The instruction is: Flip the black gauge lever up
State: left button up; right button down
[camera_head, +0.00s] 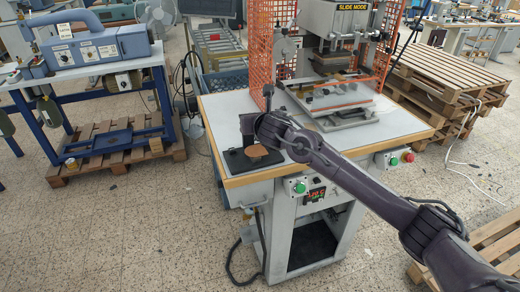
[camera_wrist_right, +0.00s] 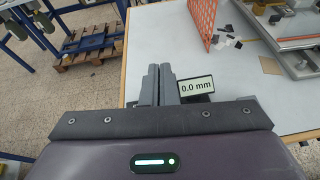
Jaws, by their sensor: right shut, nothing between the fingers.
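The gauge shows in the right wrist view as a dark-framed display (camera_wrist_right: 196,86) reading 0.0 mm, just right of my fingers. In the head view its black base (camera_head: 236,162) lies at the table's left front corner, with a small brown disc (camera_head: 257,151) on or over it. I cannot make out the black lever; my gripper covers much of the gauge. My right gripper (camera_head: 246,124) is over the gauge. In the wrist view its two grey fingers (camera_wrist_right: 159,72) are together and empty. I cannot tell whether they touch the gauge. My left gripper is not in view.
The white table (camera_head: 226,106) bears the stamping press (camera_head: 340,100), with an orange mesh guard (camera_head: 268,48) beside it. Loose dark and white pieces (camera_wrist_right: 228,41) lie by the mesh. The left part of the tabletop is mostly clear.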

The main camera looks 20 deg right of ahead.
jog(key=shift+w+r, duration=0.4)
jog(key=shift+w, duration=0.25)
jog(key=shift+w+a+r+g, duration=0.1)
jog(key=shift+w+r+g, duration=0.25)
jog(key=shift+w, duration=0.3)
jog(key=shift+w+a+r+g, duration=0.1)
jog(key=shift+w+r+g, duration=0.05)
jog(key=shift+w+r, duration=0.4)
jog(key=shift+w+f+g, duration=0.25)
jog(key=shift+f+g, duration=0.05)
jog(key=shift+f, duration=0.1)
jog(key=shift+d, duration=0.15)
